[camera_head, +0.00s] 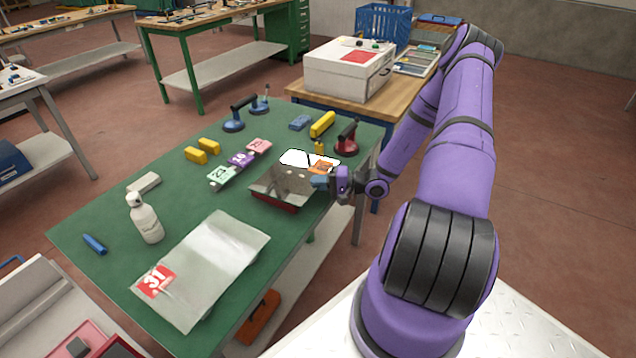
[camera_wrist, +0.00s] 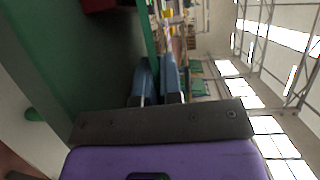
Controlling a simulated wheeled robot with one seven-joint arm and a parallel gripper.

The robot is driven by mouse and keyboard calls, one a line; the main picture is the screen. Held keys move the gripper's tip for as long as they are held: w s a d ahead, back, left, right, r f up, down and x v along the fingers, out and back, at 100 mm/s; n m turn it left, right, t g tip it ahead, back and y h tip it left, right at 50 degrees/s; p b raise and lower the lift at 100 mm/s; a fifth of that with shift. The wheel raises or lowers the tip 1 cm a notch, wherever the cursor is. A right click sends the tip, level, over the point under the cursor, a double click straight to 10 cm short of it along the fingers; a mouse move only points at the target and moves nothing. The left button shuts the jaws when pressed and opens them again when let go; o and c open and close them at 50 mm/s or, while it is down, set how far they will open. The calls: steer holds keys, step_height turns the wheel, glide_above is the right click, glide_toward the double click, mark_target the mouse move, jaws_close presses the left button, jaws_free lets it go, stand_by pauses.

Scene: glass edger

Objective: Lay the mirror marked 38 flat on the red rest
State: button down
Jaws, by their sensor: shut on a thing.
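My gripper (camera_head: 320,183) is shut on the right edge of a mirror (camera_head: 285,180) with an orange label, whose number I cannot read. The mirror reflects pale and white patches. It is over the red rest (camera_head: 275,200), which shows only along the mirror's near edge; the rest is hidden. I cannot tell whether mirror and rest touch. In the wrist view the blue fingertips (camera_wrist: 157,75) close on a thin greenish edge.
Another sheet (camera_head: 205,270) with a red 31 label lies at the front of the green table (camera_head: 100,215). Small coloured tags, yellow blocks (camera_head: 203,150), a white bottle (camera_head: 146,218), a blue suction lifter (camera_head: 240,115) and a red one (camera_head: 346,138) stand around.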

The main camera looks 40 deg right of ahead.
steer(key=shift+f, duration=0.25)
steer(key=c, duration=1.2)
jaws_free()
steer(key=shift+f, duration=0.1)
steer(key=shift+s+d, duration=0.1)
steer(key=v, duration=1)
steer(key=shift+s, duration=0.2)
steer(key=shift+d, duration=0.15)
steer(key=shift+r, duration=0.2)
